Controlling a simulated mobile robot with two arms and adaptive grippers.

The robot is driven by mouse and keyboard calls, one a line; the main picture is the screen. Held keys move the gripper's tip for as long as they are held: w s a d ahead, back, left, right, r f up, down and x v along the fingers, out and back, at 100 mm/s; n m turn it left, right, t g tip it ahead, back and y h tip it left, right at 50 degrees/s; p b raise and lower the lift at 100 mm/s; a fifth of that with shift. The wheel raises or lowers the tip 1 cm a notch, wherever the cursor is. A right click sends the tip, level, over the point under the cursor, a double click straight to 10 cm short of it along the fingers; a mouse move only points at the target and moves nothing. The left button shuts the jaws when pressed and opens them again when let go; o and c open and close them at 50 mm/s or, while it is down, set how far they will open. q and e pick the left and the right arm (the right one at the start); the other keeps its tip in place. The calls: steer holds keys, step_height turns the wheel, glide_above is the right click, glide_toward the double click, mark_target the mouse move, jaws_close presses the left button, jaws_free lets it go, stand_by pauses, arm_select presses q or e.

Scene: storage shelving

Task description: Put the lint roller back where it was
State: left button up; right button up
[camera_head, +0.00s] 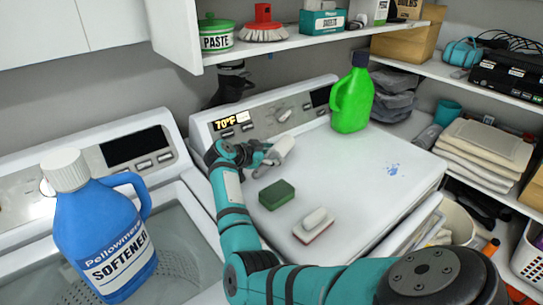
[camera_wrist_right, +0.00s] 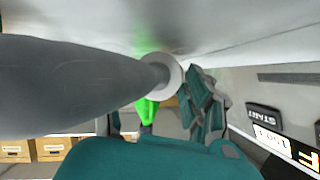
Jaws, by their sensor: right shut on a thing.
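The lint roller (camera_head: 281,149), a pale cylinder, is in my right gripper (camera_head: 259,158), over the back left of the white washer top (camera_head: 365,205), near the control panel. The gripper is shut on it, and the fingers hide part of the roller. I cannot tell whether the roller touches the washer top. In the right wrist view, a large grey shape with a pale round end, likely the lint roller (camera_wrist_right: 85,80), crosses the left side close to the camera. A teal finger (camera_wrist_right: 207,105) shows beside its end. My left gripper is not in view.
A green sponge (camera_head: 277,195) and a brush with a white grip (camera_head: 314,224) lie on the washer top. A green jug (camera_head: 353,100) stands at its back right. A blue softener bottle (camera_head: 103,240) stands left of my arm. A shelf (camera_head: 300,42) overhangs the back.

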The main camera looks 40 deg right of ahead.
steer(key=shift+f, duration=0.55)
stand_by(0.4)
steer(key=o, duration=1.4)
steer(key=shift+a, duration=0.15)
steer(key=v, duration=1.1)
steer(key=shift+a+r, duration=0.3)
